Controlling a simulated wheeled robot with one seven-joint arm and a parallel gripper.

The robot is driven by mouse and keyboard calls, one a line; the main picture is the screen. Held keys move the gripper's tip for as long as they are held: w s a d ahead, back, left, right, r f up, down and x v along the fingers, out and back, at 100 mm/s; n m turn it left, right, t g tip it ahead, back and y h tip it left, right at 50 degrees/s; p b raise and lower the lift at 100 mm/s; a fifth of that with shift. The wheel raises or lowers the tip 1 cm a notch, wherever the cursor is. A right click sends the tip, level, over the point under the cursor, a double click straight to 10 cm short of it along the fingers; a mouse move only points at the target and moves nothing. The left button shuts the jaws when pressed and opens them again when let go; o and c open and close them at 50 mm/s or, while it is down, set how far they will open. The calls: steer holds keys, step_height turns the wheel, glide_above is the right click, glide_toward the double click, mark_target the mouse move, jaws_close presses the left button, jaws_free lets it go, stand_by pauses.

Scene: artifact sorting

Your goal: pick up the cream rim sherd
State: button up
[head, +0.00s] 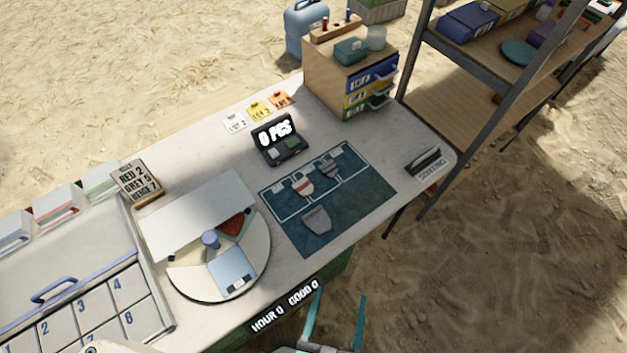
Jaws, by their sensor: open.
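A dark teal mat (352,206) with white outlined boxes lies on the table. A small cream sherd with a red band (304,187) lies in its middle box. It may be the cream rim sherd, but it is too small to be sure. A grey sherd (329,168) lies to its upper right, and a larger grey sherd (318,220) lies below it on the plain part of the mat. My gripper (335,324) is open and empty at the bottom edge, in front of the table and well apart from the sherds.
A round divided tray (187,284) stands left of the mat, partly under a white panel (198,217). A black scale reading "0 PCS" (280,146) sits behind the mat. A drawer cabinet (322,84) and shelf rack (505,112) stand at the right. A numbered case (100,262) fills the left.

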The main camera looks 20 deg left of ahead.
steer(key=w+d+n+h, duration=0.1)
steer(key=w+d+n, duration=0.1)
steer(key=w+d, duration=0.5)
steer(key=w+d+n+h, duration=0.1)
steer(key=w+d, duration=0.2)
steer(key=w, duration=0.8)
steer(key=w+d+r+m+g+h, duration=0.1)
steer(key=w+d+r+m+h, duration=0.2)
steer(key=w+d+r+h, duration=0.5)
steer(key=w+d+r+m+g+h, duration=0.1)
steer(key=w+d+r+m+g, duration=0.25)
steer(key=w, duration=0.85)
steer(key=m+g+y, duration=0.5)
steer(key=g+y, duration=0.6)
glide_above(305, 186)
step_height(305, 186, down, 8)
steer(key=f, duration=0.4)
steer(key=shift+s+d+f, duration=0.15)
steer(key=shift+s+f, duration=0.15)
steer(key=shift+f, duration=0.05)
steer(key=shift+w+a+f, duration=0.1)
steer(key=shift+w+f, duration=0.05)
steer(key=shift+f, duration=1.45)
steer(key=shift+w+a+f, duration=0.1)
steer(key=shift+w+f, duration=0.05)
steer(key=shift+f, duration=1.45)
